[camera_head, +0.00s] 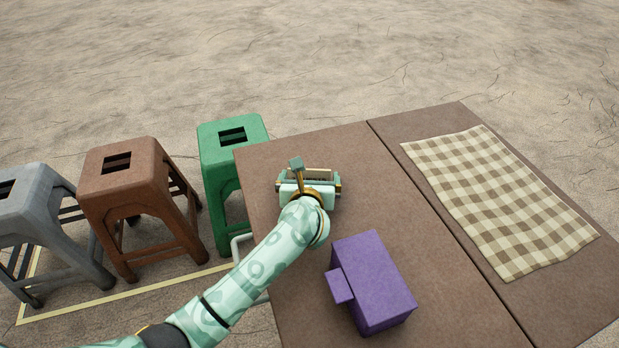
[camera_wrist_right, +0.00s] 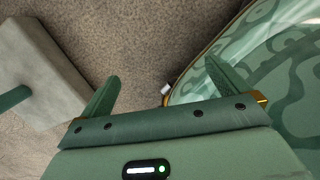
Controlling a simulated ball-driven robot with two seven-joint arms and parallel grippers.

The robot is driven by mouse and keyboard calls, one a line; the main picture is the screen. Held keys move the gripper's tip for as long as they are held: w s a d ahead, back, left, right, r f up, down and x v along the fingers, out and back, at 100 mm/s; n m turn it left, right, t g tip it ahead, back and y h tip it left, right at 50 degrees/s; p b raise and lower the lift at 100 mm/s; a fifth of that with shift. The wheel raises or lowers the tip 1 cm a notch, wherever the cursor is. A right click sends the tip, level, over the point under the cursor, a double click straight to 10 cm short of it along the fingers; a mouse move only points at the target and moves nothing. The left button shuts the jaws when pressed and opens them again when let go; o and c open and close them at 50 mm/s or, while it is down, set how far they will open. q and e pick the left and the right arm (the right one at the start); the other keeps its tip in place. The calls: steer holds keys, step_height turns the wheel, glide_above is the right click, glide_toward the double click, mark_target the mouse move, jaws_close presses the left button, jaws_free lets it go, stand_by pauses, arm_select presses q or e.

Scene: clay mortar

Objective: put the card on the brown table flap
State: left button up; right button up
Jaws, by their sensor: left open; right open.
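The brown table flap (camera_head: 425,122) is the part of the table right of a dark seam. A checked beige cloth (camera_head: 500,195) lies on it. My left gripper (camera_head: 313,178) is over the far left part of the main tabletop, with its jaws open. A small tan piece (camera_head: 320,173) shows at its jaws, partly hidden by the gripper; I cannot tell whether it is the card or whether it is touched. No other card shows clearly. My right gripper (camera_wrist_right: 162,76) is open in the right wrist view, with nothing seen between its fingers.
A purple block (camera_head: 375,280) with a smaller purple part (camera_head: 339,286) stands on the main tabletop (camera_head: 450,290). Green (camera_head: 228,150), brown (camera_head: 130,190) and grey (camera_head: 35,205) stools stand left of the table. The right wrist view also shows a grey slab (camera_wrist_right: 40,65).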

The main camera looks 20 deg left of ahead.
arm_select(q)
steer(key=shift+s+r+p, duration=0.3)
steer(key=shift+r, duration=0.1)
steer(key=p+v, duration=0.1)
steer(key=v, duration=0.2)
steer(key=p+v, duration=0.1)
steer(key=v, duration=0.2)
steer(key=shift+w+r+p, duration=0.1)
steer(key=shift+r+p, duration=0.15)
steer(key=shift+p, duration=0.15)
steer(key=p+v, duration=0.1)
steer(key=v, duration=0.3)
steer(key=shift+s+d+f+p, duration=0.1)
steer(key=shift+s+p, duration=0.15)
steer(key=shift+p, duration=0.05)
steer(key=shift+s, duration=0.45)
steer(key=shift+d, duration=0.1)
arm_select(e)
steer(key=shift+m+t, duration=0.3)
steer(key=r, duration=0.1)
steer(key=a+r, duration=0.1)
steer(key=r, duration=0.2)
steer(key=shift+w+a, duration=0.1)
steer(key=shift+a, duration=0.25)
steer(key=shift+f, duration=0.1)
